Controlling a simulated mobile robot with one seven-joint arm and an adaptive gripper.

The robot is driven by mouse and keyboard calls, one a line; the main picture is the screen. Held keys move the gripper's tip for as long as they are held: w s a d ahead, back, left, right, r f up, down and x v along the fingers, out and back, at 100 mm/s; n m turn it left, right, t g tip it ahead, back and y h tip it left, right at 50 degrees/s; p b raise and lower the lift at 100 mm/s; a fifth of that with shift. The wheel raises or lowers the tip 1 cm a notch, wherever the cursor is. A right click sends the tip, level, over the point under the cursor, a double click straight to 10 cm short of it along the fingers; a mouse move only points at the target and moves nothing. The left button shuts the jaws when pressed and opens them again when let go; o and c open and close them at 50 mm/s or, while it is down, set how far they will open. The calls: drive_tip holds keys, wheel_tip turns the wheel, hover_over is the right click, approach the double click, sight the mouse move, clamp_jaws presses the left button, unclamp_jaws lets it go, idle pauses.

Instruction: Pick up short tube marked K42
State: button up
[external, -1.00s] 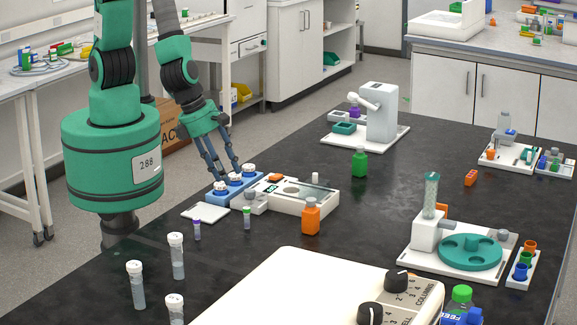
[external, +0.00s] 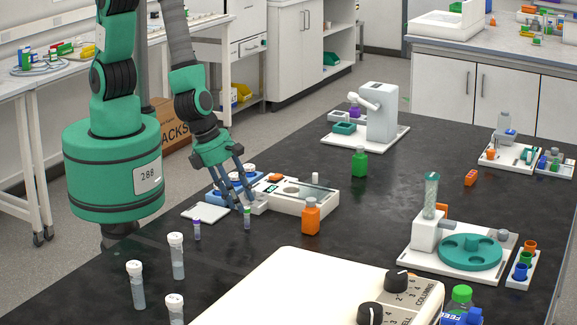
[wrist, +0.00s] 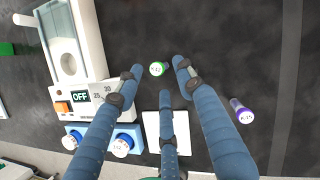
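A short tube with a green cap (external: 247,218) stands on the dark bench in front of the white device. In the wrist view its cap (wrist: 157,69) shows from above, with a small label that seems to read K42. A short tube with a purple cap (external: 197,230) stands to its left; in the wrist view it appears at the right (wrist: 241,111), its label hard to read. My gripper (external: 237,207) has three blue fingers, spread apart and empty. In the wrist view the fingertips (wrist: 159,72) lie around the green cap, with visible gaps.
A white device with an OFF display (wrist: 82,97) stands close beside the fingers. A blue rack with white-capped tubes (external: 215,197) and a white pad (external: 205,213) are near. An orange bottle (external: 311,217) stands to the right. Taller white-capped tubes (external: 177,257) stand in front.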

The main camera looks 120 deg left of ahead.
sight(247, 211)
drive_tip(key=shift+f, duration=0.1)
drive_tip(key=shift+b+x, duration=1.25)
drive_tip(key=shift+x, duration=1.25)
drive_tip(key=shift+a, duration=0.1)
drive_tip(key=c, duration=0.7)
